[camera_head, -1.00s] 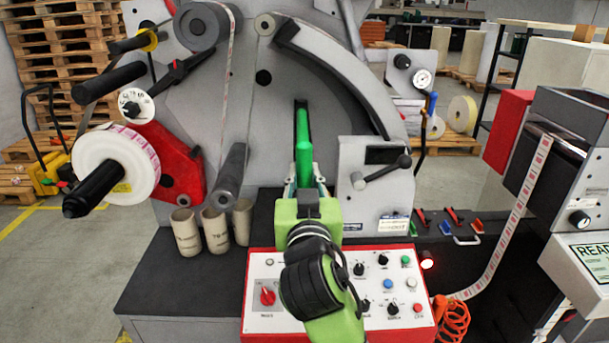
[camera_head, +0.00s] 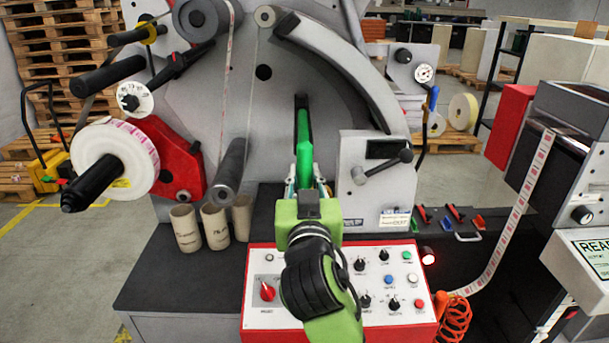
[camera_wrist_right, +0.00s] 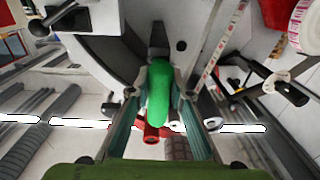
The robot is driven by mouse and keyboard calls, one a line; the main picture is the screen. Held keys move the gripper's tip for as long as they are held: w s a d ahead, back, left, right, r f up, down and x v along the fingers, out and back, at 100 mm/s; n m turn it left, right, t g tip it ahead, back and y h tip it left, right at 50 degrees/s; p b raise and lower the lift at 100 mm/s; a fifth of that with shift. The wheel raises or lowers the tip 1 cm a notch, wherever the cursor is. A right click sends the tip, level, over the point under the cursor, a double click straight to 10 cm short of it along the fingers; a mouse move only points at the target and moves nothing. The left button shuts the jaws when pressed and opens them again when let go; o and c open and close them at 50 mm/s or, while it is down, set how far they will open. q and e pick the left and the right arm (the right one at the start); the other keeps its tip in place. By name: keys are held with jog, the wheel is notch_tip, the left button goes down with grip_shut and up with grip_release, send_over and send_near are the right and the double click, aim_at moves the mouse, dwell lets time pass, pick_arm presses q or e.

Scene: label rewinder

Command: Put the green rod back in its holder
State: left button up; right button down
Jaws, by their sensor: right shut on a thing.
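The green rod (camera_head: 304,145) stands out in front of the grey machine panel, over a dark vertical slot (camera_head: 301,100). My right gripper (camera_head: 306,182) is shut on the near end of the rod. In the right wrist view the rod (camera_wrist_right: 159,95) lies between the two fingers of the right gripper (camera_wrist_right: 161,122), its rounded end toward the camera. I cannot tell whether the rod's far end is inside the slot or only in front of it. No separate holder can be made out. My left gripper is not in view.
A red-rimmed control panel (camera_head: 395,290) lies below my right arm. Several cardboard cores (camera_head: 185,230) stand to the left on the dark bench. A grey housing with a lever (camera_head: 380,200) is close on the right. A label roll (camera_head: 110,150) juts out at the left.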

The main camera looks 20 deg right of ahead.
jog(key=c, duration=1.8)
grip_release()
jog(key=shift+o, duration=0.2)
jog(key=shift+f, duration=0.1)
